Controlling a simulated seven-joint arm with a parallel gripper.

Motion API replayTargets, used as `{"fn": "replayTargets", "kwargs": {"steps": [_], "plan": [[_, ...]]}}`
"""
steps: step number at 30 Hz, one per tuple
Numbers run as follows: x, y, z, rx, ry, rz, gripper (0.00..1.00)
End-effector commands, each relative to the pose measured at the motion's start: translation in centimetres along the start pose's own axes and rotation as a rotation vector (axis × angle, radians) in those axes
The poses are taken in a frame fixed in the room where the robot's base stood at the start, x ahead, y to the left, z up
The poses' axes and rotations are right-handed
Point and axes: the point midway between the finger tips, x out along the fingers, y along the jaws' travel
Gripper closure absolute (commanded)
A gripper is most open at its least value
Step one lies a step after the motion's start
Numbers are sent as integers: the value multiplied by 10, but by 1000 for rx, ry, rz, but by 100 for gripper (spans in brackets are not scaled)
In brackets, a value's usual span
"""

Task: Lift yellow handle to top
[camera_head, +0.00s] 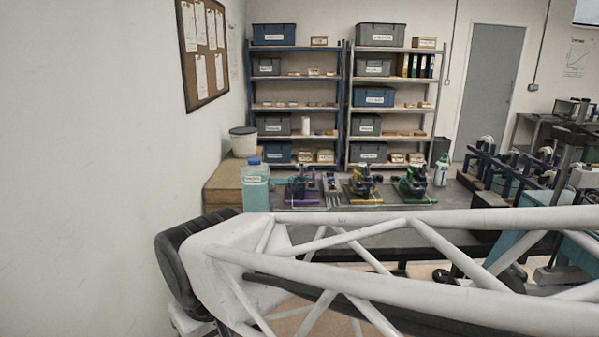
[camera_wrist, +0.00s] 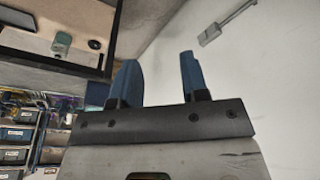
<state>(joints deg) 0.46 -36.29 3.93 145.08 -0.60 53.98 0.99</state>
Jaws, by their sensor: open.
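Three small lever frames stand in a row on the dark bench in the head view. The middle frame (camera_head: 361,183) has yellow parts, with a thin yellow handle (camera_head: 368,202) low at its front. The purple frame (camera_head: 301,187) is to its left and the green frame (camera_head: 412,186) to its right. The yellow handle looks low, but it is small and its exact angle is hard to tell. My gripper (camera_wrist: 159,82) shows in the wrist view with two blue fingers apart and nothing between them. It is away from the yellow handle and touches nothing visible.
My white lattice arm crosses the front of the head view, below the lever frames. A clear bottle with a blue cap (camera_head: 255,187) stands left of the purple frame. A white wall (camera_head: 110,170) is on the left. Shelves (camera_head: 296,100) stand behind the bench.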

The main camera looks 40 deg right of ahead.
Motion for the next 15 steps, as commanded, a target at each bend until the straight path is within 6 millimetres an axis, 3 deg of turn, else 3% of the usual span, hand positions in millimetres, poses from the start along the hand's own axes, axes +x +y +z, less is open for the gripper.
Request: {"fn": "replayTargets", "kwargs": {"steps": [15], "plan": [[-3, 3, -9, 8, 2, 2, 62]]}}
